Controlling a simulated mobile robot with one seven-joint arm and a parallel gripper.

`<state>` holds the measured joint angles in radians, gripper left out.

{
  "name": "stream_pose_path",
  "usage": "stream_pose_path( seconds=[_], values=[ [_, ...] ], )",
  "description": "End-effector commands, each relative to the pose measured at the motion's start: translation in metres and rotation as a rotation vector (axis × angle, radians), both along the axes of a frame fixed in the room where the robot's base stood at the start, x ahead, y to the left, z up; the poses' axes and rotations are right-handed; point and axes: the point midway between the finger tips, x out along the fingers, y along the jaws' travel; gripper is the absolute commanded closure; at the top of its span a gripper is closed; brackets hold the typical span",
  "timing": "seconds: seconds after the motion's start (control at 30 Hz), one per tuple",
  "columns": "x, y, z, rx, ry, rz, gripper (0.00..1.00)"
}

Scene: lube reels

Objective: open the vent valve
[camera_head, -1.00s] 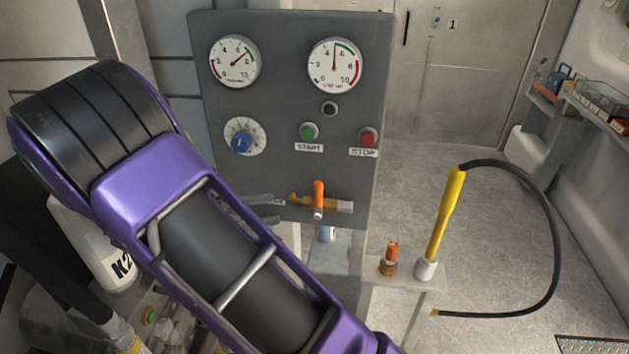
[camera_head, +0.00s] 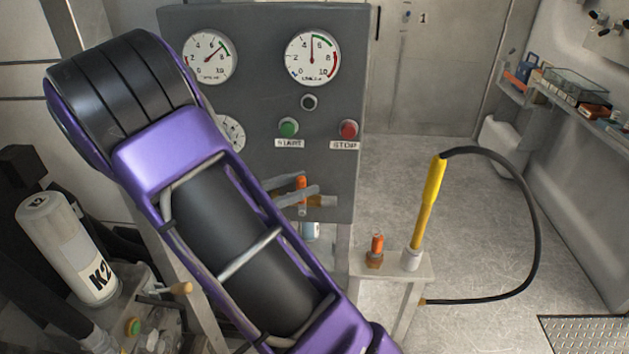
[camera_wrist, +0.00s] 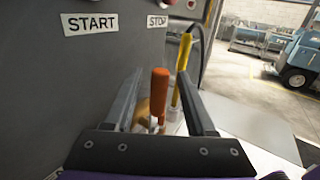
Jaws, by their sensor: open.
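The vent valve is a small brass valve with an upright orange handle (camera_head: 301,183), low on the grey panel. In the wrist view its handle (camera_wrist: 159,95) stands between my two fingers. My gripper (camera_head: 309,185) is open around the handle, one finger on each side. In the wrist view a gap shows between the handle and each finger of my gripper (camera_wrist: 161,75). Part of the brass body is hidden behind the fingers in the head view.
Open floor lies beyond.

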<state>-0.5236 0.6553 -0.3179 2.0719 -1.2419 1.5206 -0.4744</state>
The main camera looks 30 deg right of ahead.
Motion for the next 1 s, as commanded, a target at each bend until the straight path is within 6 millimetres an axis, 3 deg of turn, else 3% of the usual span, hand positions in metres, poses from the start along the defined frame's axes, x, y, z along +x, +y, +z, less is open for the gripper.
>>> stream_pose_path(
  seconds=[0.23, 0.6, 0.9, 1.0],
  values=[
    [0.000, -0.032, 0.000, 0.001, -0.001, 0.000, 0.44],
    [0.000, -0.038, 0.000, 0.000, -0.001, 0.000, 0.44],
    [0.000, -0.037, 0.000, 0.000, -0.001, 0.000, 0.96],
    [0.000, -0.037, 0.000, 0.000, -0.001, 0.000, 1.00]
  ],
)
